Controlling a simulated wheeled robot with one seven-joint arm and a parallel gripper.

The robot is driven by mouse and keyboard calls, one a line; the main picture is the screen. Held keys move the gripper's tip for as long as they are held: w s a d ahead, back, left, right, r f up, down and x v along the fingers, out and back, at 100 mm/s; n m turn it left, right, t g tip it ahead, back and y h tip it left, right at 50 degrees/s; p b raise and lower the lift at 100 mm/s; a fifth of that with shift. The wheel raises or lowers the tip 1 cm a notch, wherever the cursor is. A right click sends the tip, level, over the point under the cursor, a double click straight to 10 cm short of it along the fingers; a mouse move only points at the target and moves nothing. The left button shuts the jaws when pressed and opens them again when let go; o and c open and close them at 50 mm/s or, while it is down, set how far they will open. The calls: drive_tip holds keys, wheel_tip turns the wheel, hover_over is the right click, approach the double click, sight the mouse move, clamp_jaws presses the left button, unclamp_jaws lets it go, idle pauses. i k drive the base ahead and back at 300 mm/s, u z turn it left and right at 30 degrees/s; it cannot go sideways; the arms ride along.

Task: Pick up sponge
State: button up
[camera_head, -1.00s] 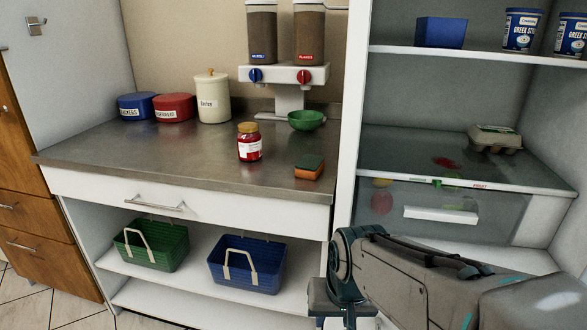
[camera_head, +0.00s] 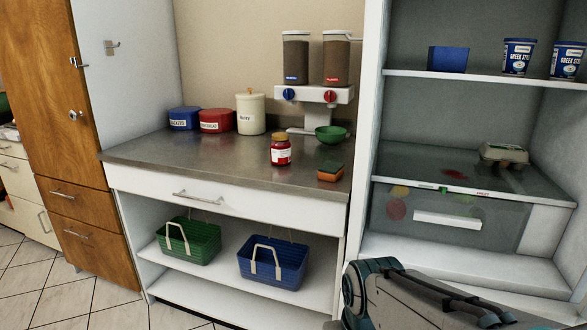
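The sponge (camera_head: 330,172) is a small block, orange below and dark green on top. It lies flat on the grey countertop (camera_head: 225,162) near the counter's right front edge, beside the white side panel of the shelf unit. My arm shows at the bottom right of the view, below and to the right of the sponge and well apart from it. My gripper's fingers are not in view.
A red jar (camera_head: 280,151) stands left of the sponge, and a green bowl (camera_head: 331,134) sits behind it. A dispenser (camera_head: 318,95) and canisters (camera_head: 250,114) stand at the back. Green (camera_head: 190,240) and blue (camera_head: 273,262) baskets sit on the shelf below. The counter's left front is clear.

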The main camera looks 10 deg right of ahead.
sight(330, 171)
drive_tip(key=u, duration=0.05)
drive_tip(key=i, duration=1.1)
drive_tip(key=z, duration=0.45)
drive_tip(key=k, duration=0.5)
drive_tip(key=u, duration=1.9)
drive_tip(key=i, duration=1.8)
drive_tip(key=z, duration=1.8)
